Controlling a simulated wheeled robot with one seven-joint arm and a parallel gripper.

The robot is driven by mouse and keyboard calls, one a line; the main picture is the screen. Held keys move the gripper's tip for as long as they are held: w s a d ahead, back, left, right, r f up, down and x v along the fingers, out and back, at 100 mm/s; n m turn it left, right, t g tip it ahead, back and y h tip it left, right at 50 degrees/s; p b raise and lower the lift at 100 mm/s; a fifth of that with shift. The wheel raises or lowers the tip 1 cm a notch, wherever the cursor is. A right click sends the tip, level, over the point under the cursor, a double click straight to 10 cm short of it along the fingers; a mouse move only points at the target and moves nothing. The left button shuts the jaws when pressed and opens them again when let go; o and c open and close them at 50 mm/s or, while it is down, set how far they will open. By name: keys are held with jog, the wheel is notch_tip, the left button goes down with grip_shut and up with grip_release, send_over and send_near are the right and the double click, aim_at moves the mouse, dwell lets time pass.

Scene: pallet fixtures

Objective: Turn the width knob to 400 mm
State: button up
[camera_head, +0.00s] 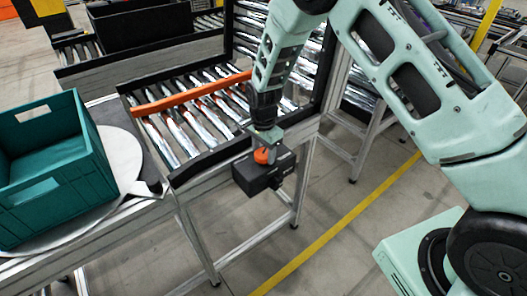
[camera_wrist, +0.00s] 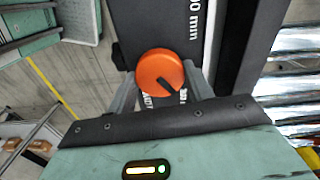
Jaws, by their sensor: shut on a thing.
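The width knob (camera_wrist: 160,76) is a round orange dial with a black pointer mark, on a dark box (camera_head: 265,174) at the front edge of the roller conveyor. In the wrist view the pointer aims down and to the right, near partly hidden print; "00 mm" shows higher on the box face, its first digit cut off. My gripper (camera_wrist: 160,88) is shut on the knob, one finger at each side. In the head view the knob (camera_head: 262,155) shows orange under my gripper (camera_head: 265,142).
An orange guide bar (camera_head: 190,93) lies across the conveyor rollers (camera_head: 180,135). A teal crate (camera_head: 60,175) stands on a round pale plate (camera_head: 125,155) at the left. A yellow floor line (camera_head: 340,225) runs across open floor at the right.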

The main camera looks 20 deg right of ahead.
aim_at(263, 153)
jog(key=n+b, duration=0.1)
jog(key=n, duration=0.3)
jog(key=shift+n+b, duration=0.35)
jog(key=shift+n, duration=0.05)
jog(key=n+b, duration=0.1)
jog(key=n, duration=0.4)
jog(key=n+b, duration=0.1)
jog(key=n, duration=0.3)
jog(key=shift+n, duration=2.7)
jog(key=o, duration=1)
jog(key=shift+c, duration=0.2)
notch_tip(263, 153, up, 18)
jog(key=b, duration=0.2)
jog(key=shift+f+b, duration=0.25)
jog(key=shift+b, duration=0.05)
